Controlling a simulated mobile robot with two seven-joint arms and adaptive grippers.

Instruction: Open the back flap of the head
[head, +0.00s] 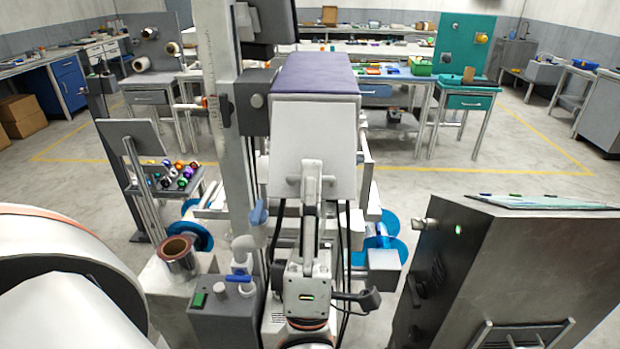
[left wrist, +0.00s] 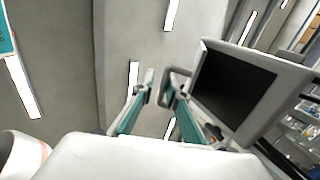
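The head is a boxy white housing with a purple top (head: 318,72) in the middle of the head view. Its near face is a plain white panel, which I take as the back flap (head: 290,125). My left gripper (head: 312,172) stands upright in front of the flap's lower part. I cannot tell whether its tips touch the flap. The gripper hides the middle of the flap's lower edge. My right gripper is not in view.
A grey column (head: 218,110) rises just left of the head. A dark monitor (left wrist: 236,88) is close to the fingers in the left wrist view. A dark cabinet (head: 490,260) stands near on the right. A copper-coloured roll (head: 178,256) sits at lower left.

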